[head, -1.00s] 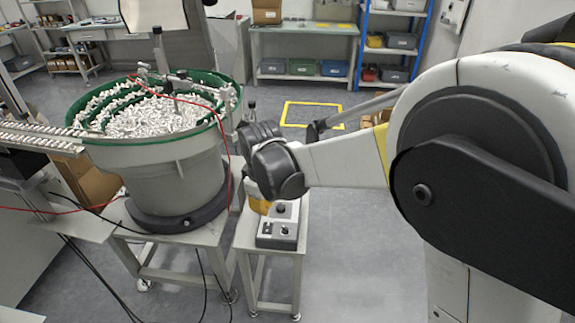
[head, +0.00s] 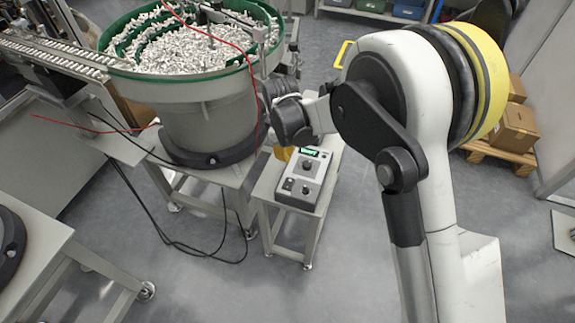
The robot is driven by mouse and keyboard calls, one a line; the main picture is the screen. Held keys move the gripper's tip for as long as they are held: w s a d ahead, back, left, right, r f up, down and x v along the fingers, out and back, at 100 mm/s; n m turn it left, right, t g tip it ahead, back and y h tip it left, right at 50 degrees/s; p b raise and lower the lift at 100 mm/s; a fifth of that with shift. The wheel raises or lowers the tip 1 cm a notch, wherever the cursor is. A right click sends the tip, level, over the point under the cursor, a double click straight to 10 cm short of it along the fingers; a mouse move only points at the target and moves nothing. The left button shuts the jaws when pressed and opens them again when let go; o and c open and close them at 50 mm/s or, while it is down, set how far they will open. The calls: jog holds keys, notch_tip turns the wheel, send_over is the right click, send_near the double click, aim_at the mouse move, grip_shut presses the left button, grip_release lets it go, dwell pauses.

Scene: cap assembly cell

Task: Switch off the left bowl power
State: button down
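A grey control box (head: 305,178) sits on a small stand beside a vibratory bowl feeder (head: 180,125). Its green display (head: 309,152) is lit. A black knob (head: 307,166) and a small dark switch (head: 288,184) are on its top face; the switch's position is too small to read. The bowl has a green inner track and is full of pale caps. My arm's dark wrist is just above and behind the box's far left end. My gripper's fingers are hidden behind the wrist. A yellow part (head: 283,153) shows below the wrist; I cannot tell whether it belongs to my gripper.
The stand (head: 268,186) is narrow. A feed rail (head: 55,54) runs left from the bowl. Black cables hang below, and a red cable crosses the bowl. Another table (head: 40,240) with a round black base is at lower left. Boxes on a pallet (head: 505,150) stand right. The floor in front is clear.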

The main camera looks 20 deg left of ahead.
aim_at(288, 178)
jog(key=f+b, duration=0.1)
jog(key=f, duration=0.3)
jog(key=w+f+b, duration=0.1)
jog(key=f+b, duration=0.1)
jog(key=f, duration=0.2)
jog(key=f+b, duration=0.2)
jog(key=f, duration=0.3)
jog(key=shift+w+d, duration=0.1)
jog(key=shift+w, duration=0.3)
jog(key=shift+w+f+g+b, duration=0.15)
jog(key=shift+f+g+b, duration=0.35)
jog(key=shift+f, duration=0.1)
jog(key=shift+r, duration=0.15)
jog(key=shift+r+p, duration=0.5)
jog(key=shift+r, duration=0.3)
jog(key=shift+r, duration=0.25)
notch_tip(288, 178, up, 13)
jog(key=w+p, duration=0.1)
jog(key=p, duration=0.4)
jog(key=shift+w+r+p, duration=0.2)
jog(key=shift+w+p, duration=0.1)
